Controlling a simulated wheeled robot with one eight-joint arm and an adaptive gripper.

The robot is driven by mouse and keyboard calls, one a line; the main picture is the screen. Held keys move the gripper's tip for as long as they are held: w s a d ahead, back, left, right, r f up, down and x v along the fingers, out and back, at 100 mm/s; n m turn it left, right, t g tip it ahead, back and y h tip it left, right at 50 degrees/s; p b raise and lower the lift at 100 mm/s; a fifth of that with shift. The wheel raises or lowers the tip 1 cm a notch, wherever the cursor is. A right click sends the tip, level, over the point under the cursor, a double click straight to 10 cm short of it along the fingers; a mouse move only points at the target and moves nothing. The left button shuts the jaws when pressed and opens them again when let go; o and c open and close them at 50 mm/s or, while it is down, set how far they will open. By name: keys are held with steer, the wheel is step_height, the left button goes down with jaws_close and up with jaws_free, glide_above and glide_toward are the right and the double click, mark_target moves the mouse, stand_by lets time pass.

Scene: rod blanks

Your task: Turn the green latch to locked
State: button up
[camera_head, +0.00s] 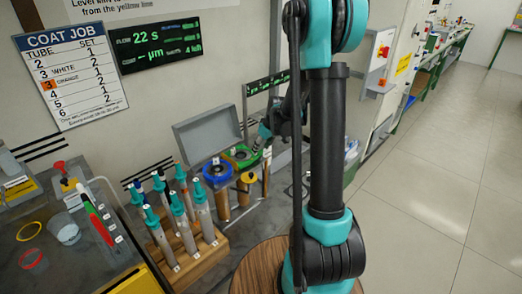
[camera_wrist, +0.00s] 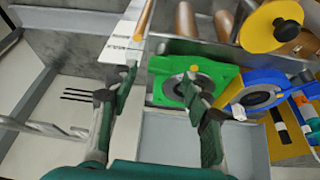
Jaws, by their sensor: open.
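The green latch (camera_wrist: 222,72) is a flat green block around a dark round centre, seen ahead of my gripper in the wrist view. In the head view the green latch (camera_head: 242,154) sits at the back of the bench, partly behind my arm. My gripper (camera_wrist: 160,84) is open and empty. Its two fingers stand apart, one at the left of the green block and one overlapping its lower right part. I cannot tell whether they touch it. My gripper is small and mostly hidden by my arm in the head view. I cannot read the latch's locked marking.
A blue ring block (camera_wrist: 252,88) stands close to the right of the green one. A yellow disc (camera_wrist: 272,27) sits above it. In the head view a wooden rack (camera_head: 203,257) of teal-topped rods stands in front, and a grey open-lid box (camera_head: 207,135) stands behind.

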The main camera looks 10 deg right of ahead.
steer(key=shift+x, duration=0.85)
steer(key=shift+c, duration=0.6)
jaws_close()
steer(key=shift+m, duration=0.3)
steer(key=m+h, duration=0.1)
steer(key=m, duration=0.2)
steer(key=shift+a+t, duration=0.15)
steer(key=shift+t, duration=0.15)
steer(key=shift+a+m+h, duration=0.1)
steer(key=shift+m+h, duration=0.45)
steer(key=shift+m, duration=0.8)
steer(key=shift+m+h, duration=0.55)
steer(key=shift+m, duration=0.8)
